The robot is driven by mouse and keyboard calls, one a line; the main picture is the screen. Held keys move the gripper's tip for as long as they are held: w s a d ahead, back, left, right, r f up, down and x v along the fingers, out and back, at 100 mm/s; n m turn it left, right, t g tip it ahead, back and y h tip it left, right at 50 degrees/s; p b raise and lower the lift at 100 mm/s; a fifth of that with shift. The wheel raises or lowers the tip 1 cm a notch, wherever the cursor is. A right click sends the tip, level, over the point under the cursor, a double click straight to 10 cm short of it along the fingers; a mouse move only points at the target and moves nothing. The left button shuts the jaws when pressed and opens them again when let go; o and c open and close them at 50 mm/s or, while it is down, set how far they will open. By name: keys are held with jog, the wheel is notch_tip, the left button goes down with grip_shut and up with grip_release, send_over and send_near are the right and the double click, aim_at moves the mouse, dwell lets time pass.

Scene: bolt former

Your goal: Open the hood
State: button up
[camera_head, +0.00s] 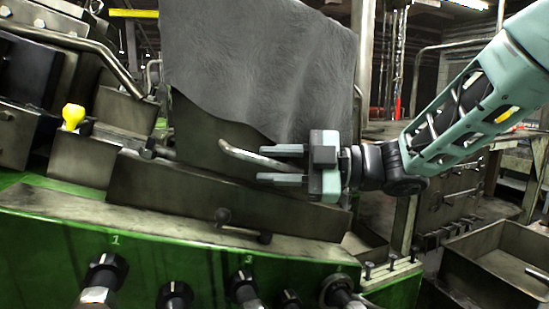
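The hood (265,75) is a large grey cover with a draped, leathery face, standing in the upper middle of the view. A curved metal handle (245,155) shows below its lower edge. My gripper (280,165) points left in front of the hood's lower right part. Part of the hood's lower edge is hidden behind my gripper.
A green panel with several black knobs (105,272) runs along the front. A yellow knob (73,116) stands at the left, near a bent metal rail (95,48). A metal tray (500,265) lies at the lower right. Below my gripper is a grey metal ledge (180,195).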

jog(key=shift+a, duration=0.15)
grip_shut()
